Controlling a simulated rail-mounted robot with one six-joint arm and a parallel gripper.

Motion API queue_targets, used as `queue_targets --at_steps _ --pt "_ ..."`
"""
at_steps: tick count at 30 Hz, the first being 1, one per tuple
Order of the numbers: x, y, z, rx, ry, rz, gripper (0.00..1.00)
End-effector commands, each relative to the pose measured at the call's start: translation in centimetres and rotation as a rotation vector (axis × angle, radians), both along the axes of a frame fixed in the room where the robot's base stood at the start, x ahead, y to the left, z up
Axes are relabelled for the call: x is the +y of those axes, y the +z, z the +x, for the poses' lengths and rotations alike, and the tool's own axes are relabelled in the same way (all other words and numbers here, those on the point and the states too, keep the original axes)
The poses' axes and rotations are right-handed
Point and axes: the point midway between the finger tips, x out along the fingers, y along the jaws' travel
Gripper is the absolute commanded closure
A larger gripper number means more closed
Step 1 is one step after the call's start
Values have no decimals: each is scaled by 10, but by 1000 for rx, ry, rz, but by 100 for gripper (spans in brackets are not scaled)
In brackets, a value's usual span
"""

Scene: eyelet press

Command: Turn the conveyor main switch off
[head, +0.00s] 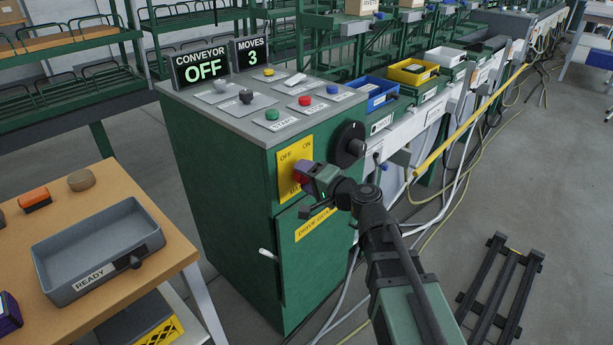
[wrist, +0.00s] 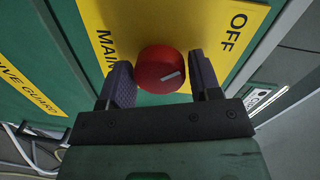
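The conveyor main switch is a red round knob (wrist: 161,69) on a yellow plate (wrist: 112,22) on the green cabinet's front. In the wrist view, its white mark points right and slightly up, roughly towards the OFF label (wrist: 235,30). My gripper (wrist: 164,75) straddles the knob, one finger on each side. A narrow gap shows at the right finger; contact at the left finger is unclear. In the head view, my gripper (head: 309,172) reaches the plate (head: 293,165) and partly covers the knob. The conveyor display (head: 202,68) reads OFF.
The cabinet top carries several coloured buttons, including a green START button (head: 272,114). A black dial (head: 350,144) sits on the cabinet's right side, close to my arm. A MOVES display (head: 252,53) reads 3. A grey READY tray (head: 95,250) stands on the left table.

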Motion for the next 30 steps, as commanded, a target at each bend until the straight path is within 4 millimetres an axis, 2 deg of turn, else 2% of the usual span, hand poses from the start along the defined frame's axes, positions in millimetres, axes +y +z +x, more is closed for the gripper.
queue_targets --at_steps 1,3,12,22,30 --pt "0 0 0 0 0 0 35" --pt "0 0 0 1 0 1 24" --pt "-3 1 -3 1 -1 1 24" --pt "-49 7 -43 1 -3 2 24" --pt "-57 7 -49 1 0 1 24"
